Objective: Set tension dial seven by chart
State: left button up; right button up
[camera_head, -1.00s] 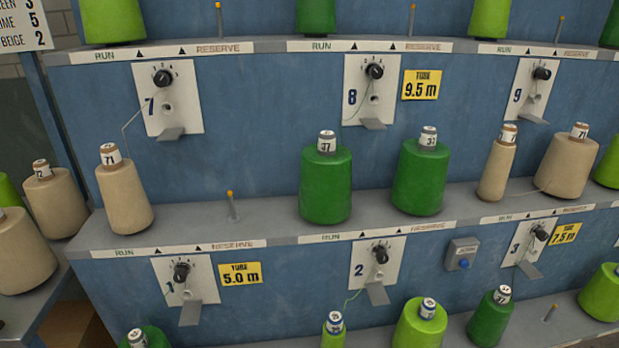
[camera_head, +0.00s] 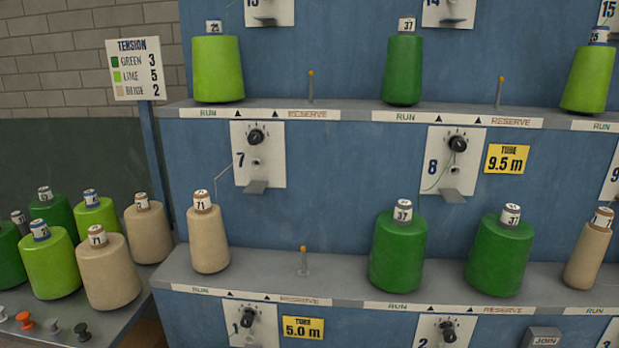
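Tension dial seven (camera_head: 256,137) is a black knob at the top of the white plate (camera_head: 270,178) marked 7, on the blue rack. Its pointer setting is too small to read. A thread runs from the plate down to a beige cone (camera_head: 208,234) labelled 71 on the run side below. The reserve peg (camera_head: 303,260) beside that cone is bare. The tension chart (camera_head: 137,68) at upper left reads green 3, lime 5, beige 2. Neither of my grippers shows in this view.
A side table at lower left holds several green, lime and beige cones (camera_head: 107,270) and small knobs (camera_head: 25,321). Plate 8 (camera_head: 449,165) with a yellow 9.5 m tag (camera_head: 507,159) is right of plate 7. Cones stand along the shelf ledges.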

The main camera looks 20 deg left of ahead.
aim_at(253, 138)
jog(key=u, duration=1.25)
